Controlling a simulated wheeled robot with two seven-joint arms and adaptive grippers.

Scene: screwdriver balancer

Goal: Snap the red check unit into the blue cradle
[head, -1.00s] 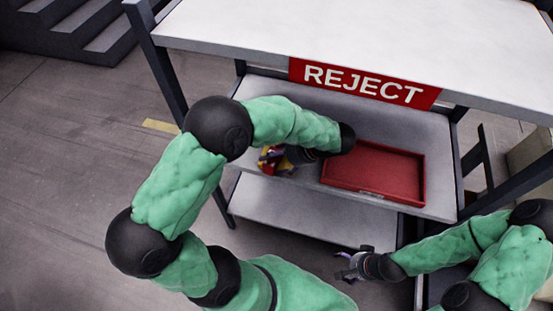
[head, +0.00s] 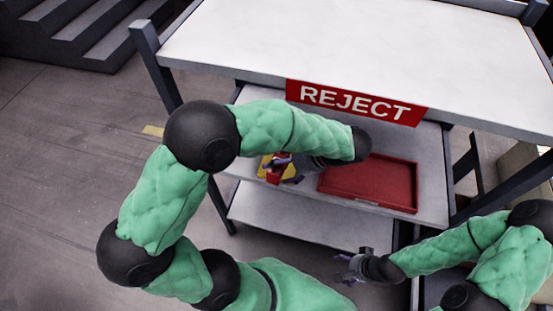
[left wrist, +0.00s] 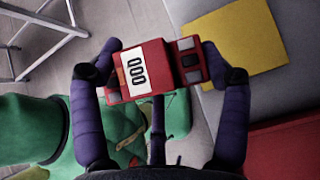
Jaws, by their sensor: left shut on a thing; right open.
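The red check unit (left wrist: 156,66) is a red block with a white label reading "000" and dark and grey patches. In the left wrist view it sits between the two purple fingers of my left gripper (left wrist: 158,75), which is shut on it. In the head view my left gripper (head: 286,169) holds the red unit (head: 273,177) near the left front of the middle shelf. My right gripper (head: 355,265) is open and empty, low in front of the rack. I see no blue cradle in these views.
A yellow patch (left wrist: 235,45) lies on the grey shelf (head: 432,150) by the held unit. A red tray (head: 366,184) is on the shelf to its right, below the REJECT sign (head: 355,102). The white top surface (head: 350,45) overhangs the shelf and is bare.

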